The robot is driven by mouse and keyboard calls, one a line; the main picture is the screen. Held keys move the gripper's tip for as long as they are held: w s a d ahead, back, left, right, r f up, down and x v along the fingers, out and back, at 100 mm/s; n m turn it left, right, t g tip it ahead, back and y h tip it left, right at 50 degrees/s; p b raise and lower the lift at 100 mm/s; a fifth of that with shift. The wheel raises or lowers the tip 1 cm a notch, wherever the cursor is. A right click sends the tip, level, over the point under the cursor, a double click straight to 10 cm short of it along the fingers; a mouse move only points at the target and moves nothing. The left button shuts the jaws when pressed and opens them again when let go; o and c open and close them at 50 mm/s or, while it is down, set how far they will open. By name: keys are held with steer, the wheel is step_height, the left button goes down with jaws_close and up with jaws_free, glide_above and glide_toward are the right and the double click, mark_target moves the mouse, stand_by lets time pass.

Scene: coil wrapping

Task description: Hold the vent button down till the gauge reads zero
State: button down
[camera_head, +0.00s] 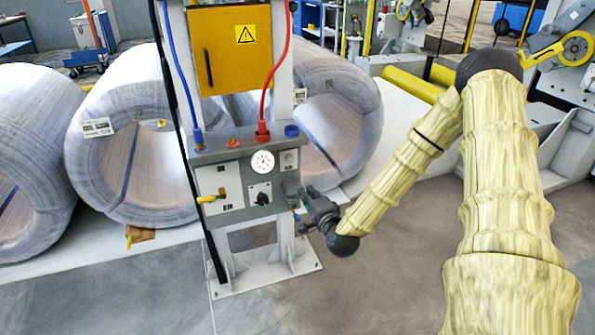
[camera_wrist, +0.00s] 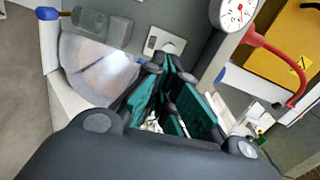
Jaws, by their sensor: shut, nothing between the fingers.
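The grey control box (camera_head: 222,182) stands on a white post frame. Its round white gauge (camera_head: 262,161) faces me and also shows at the top of the wrist view (camera_wrist: 237,12); its reading is too small to tell. A pale plate with a round part (camera_head: 288,160) sits right of the gauge. A black knob (camera_head: 261,197) on a light plate is below it. No label I can read marks the vent button. My gripper (camera_head: 295,192) is shut and empty at the box's lower right. In the wrist view its fingertips (camera_wrist: 163,64) overlap the panel; contact is unclear.
A red hose (camera_head: 273,92) and a blue hose (camera_head: 181,75) run down to the box. A yellow cabinet (camera_head: 228,70) is above it. Large wrapped coils (camera_head: 335,115) stand behind. A yellow-handled valve (camera_head: 212,197) is at the box's left. Open floor (camera_head: 390,270) lies right.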

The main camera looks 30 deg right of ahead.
mark_target(290, 159)
steer(key=shift+w+d+r+m+t+h, duration=0.15)
steer(key=shift+d+r+m+h, duration=0.2)
steer(key=shift+d, duration=0.2)
steer(key=shift+d+r+m+t+h, duration=0.15)
steer(key=shift+d+r+m+h, duration=0.15)
steer(key=shift+d, duration=0.2)
steer(key=shift+y, duration=0.25)
steer(key=x, duration=1.4)
steer(key=shift+d+r, duration=0.1)
